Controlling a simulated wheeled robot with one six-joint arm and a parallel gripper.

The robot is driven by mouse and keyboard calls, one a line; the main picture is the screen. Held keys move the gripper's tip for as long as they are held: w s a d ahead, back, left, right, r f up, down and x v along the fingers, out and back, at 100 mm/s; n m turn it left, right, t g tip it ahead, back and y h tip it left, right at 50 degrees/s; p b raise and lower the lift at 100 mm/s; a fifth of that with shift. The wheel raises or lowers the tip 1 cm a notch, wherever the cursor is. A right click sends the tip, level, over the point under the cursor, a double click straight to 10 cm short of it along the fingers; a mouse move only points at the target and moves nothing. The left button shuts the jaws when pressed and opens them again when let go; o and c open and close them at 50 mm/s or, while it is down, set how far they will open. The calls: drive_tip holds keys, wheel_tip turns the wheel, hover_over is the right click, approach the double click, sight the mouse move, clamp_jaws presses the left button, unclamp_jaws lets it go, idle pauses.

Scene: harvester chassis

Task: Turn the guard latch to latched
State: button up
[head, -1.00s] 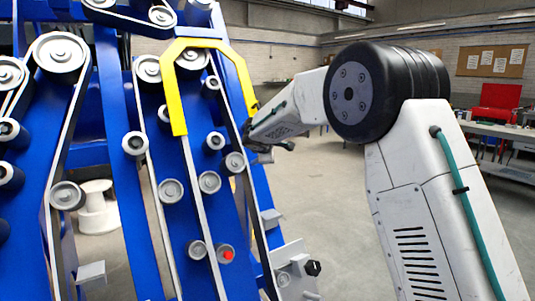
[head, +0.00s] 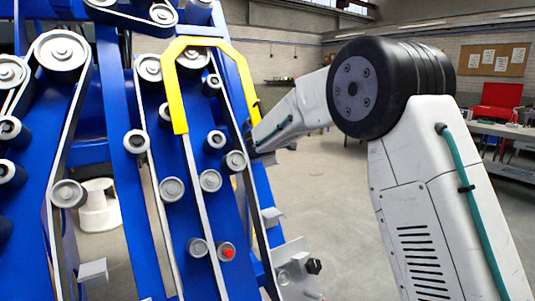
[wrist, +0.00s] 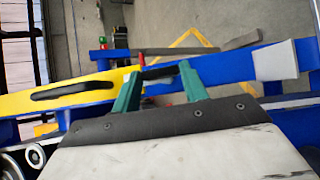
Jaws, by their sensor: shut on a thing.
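A yellow guard (head: 205,43) arches over the belts on the blue chassis; its right leg runs down toward my gripper (head: 256,152). In the wrist view the guard (wrist: 110,92) has a black handle (wrist: 72,91). My gripper (wrist: 160,70) has two green fingers, one on each side of a small dark piece (wrist: 158,73), which looks like the guard latch. A red spot (wrist: 141,60) shows by the left fingertip. The fingers are shut on this piece. Its turn position cannot be read. In the head view the fingers and latch are too hidden to make out.
Blue chassis plates with rollers and belts fill the left of the head view. A roller with a red centre (head: 228,253) and a metal bracket (head: 290,268) with a black knob sit low. Open floor (head: 335,215) lies right of the chassis. A workbench stands far right.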

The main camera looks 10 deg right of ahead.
drive_tip(key=o, duration=0.9)
drive_tip(key=shift+s+f, duration=0.1)
drive_tip(key=shift+f, duration=0.2)
drive_tip(key=shift+o, duration=0.4)
drive_tip(key=shift+r, duration=0.15)
drive_tip(key=shift+r, duration=0.1)
drive_tip(key=v, duration=0.7)
drive_tip(key=shift+s+a, duration=0.15)
drive_tip(key=shift+s, duration=0.1)
